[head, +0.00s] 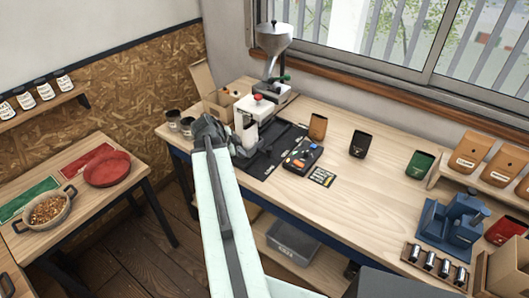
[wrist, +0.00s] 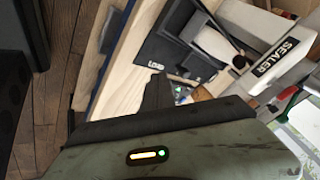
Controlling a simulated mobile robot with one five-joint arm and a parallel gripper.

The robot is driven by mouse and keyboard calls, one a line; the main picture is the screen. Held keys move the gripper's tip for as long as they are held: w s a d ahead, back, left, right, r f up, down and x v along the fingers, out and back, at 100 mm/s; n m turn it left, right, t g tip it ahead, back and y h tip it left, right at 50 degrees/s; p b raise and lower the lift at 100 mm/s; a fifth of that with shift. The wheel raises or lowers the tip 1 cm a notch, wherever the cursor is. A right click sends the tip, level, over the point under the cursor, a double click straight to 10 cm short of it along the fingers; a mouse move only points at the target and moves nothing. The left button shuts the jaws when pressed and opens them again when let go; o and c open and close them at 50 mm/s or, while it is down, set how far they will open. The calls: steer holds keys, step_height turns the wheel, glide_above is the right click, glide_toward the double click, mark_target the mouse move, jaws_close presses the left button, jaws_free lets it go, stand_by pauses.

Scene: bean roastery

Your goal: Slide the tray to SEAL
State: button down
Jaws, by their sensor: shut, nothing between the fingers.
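In the wrist view the mat (wrist: 165,45) bears the word LOAD, and the sealer (wrist: 283,52) carries a SEALER label. No SEAL mark is readable. My gripper (head: 244,146) is shut and empty at the mat's left end, beside the sealer. My arm hides part of the mat.
A dark case (head: 302,155) with coloured items lies right of the mat, near a small card (head: 321,177). Several pouches stand behind. A cardboard box (head: 221,102) and dark cups (head: 179,121) stand on the left. A blue machine (head: 452,230) occupies the right; the bench middle is clear.

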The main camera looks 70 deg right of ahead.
steer(key=s+d+f+b, duration=0.2)
steer(key=b, duration=0.1)
steer(key=s+d+f+m+b, duration=0.1)
steer(key=s+d+f+b, duration=0.1)
steer(key=d+f+b, duration=0.1)
steer(key=s+d+f+m+b, duration=0.1)
steer(key=s+d+f+b, duration=0.1)
steer(key=d+f+b, duration=0.1)
steer(key=shift+s+f+g, duration=0.2)
steer(key=shift+s+g, duration=0.1)
steer(key=d, duration=0.2)
steer(key=r+p, duration=0.1)
steer(key=shift+w+d, duration=0.35)
steer(key=shift+d, duration=0.05)
steer(key=shift+w+d, duration=0.1)
steer(key=shift+d, duration=0.4)
